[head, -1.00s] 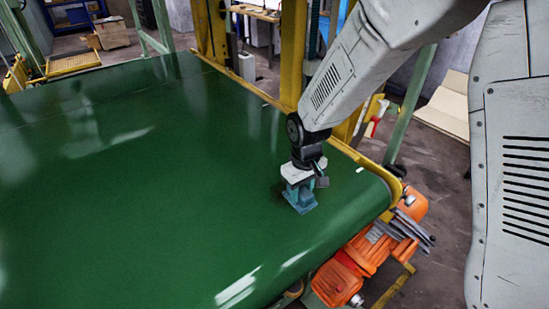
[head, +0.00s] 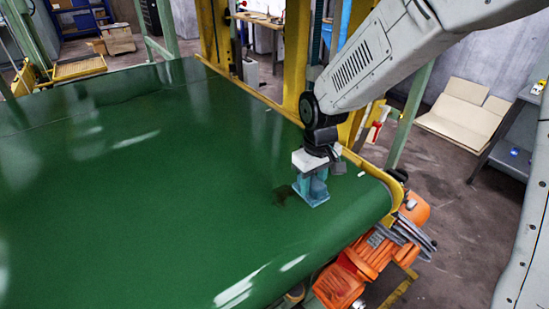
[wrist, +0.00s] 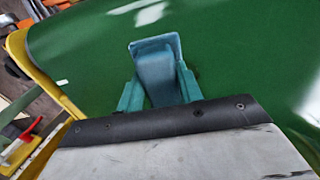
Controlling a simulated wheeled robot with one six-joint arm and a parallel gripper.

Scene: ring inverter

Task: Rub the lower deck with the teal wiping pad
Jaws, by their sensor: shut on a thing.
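The lower deck (head: 170,190) is a wide, glossy green surface filling much of the head view; it also shows in the wrist view (wrist: 235,50). My gripper (head: 314,184) is near its right edge, shut on the teal wiping pad (head: 313,197). In the wrist view the teal pad (wrist: 157,65) sits between the teal fingers, against the green surface as far as I can tell. A dark smudge (head: 284,196) lies on the deck just left of the pad. The pad's underside is hidden.
A yellow rail (head: 372,172) and yellow posts (head: 296,55) run along the deck's right side. An orange motor (head: 340,285) hangs below the near right corner. A small white piece (head: 361,174) lies near the rail. The deck's left and middle are clear.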

